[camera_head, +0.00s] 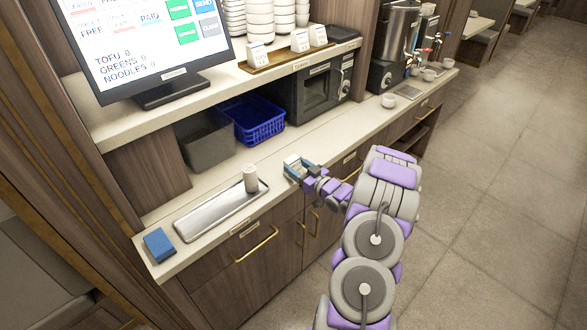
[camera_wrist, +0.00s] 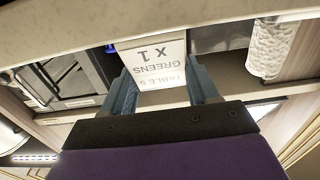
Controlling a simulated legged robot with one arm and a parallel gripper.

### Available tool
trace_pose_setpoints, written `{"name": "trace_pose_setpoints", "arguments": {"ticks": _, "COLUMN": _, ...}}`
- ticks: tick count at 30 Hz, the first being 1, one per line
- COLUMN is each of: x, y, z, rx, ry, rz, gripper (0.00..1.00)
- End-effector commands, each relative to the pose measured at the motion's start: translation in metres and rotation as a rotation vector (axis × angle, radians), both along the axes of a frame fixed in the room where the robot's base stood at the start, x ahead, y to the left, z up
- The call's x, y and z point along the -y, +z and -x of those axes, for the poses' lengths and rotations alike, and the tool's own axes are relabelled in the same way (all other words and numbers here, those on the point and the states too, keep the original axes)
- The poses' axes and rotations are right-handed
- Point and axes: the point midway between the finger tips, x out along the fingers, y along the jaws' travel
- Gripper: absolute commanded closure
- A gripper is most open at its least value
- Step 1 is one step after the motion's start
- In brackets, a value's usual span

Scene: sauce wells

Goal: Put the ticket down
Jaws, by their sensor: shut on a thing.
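My gripper (camera_wrist: 161,85) has its two blue-grey fingers on either side of a white ticket (camera_wrist: 155,62) and is shut on it. The ticket's print reads upside down in the wrist view: "TABLE 5", "GREENS", "X 1". In the head view my gripper (camera_head: 292,166) is over the lower counter (camera_head: 330,140), near its front edge and right of the metal tray. The ticket shows there only as a small pale patch between the fingers. I cannot tell whether it touches the counter.
A metal tray (camera_head: 215,217), a white roll (camera_head: 250,179) and a blue block (camera_head: 159,245) are left of my gripper. Behind are a grey bin (camera_head: 205,150), a blue basket (camera_head: 258,124) and a dark oven (camera_head: 318,90). Several white cards (camera_head: 300,40) stand on the shelf.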

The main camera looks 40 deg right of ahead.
Motion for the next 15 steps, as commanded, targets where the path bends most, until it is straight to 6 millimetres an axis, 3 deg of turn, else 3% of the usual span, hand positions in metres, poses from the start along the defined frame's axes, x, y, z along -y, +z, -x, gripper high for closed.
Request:
{"name": "trace_pose_setpoints", "arguments": {"ticks": 8, "x": 0.001, "y": 0.007, "z": 0.0, "rx": 0.001, "ry": 0.0, "rz": 0.001, "gripper": 0.77}}
{"name": "trace_pose_setpoints", "arguments": {"ticks": 15, "x": 0.001, "y": 0.037, "z": 0.0, "rx": 0.001, "ry": -0.001, "rz": 0.002, "gripper": 0.77}}
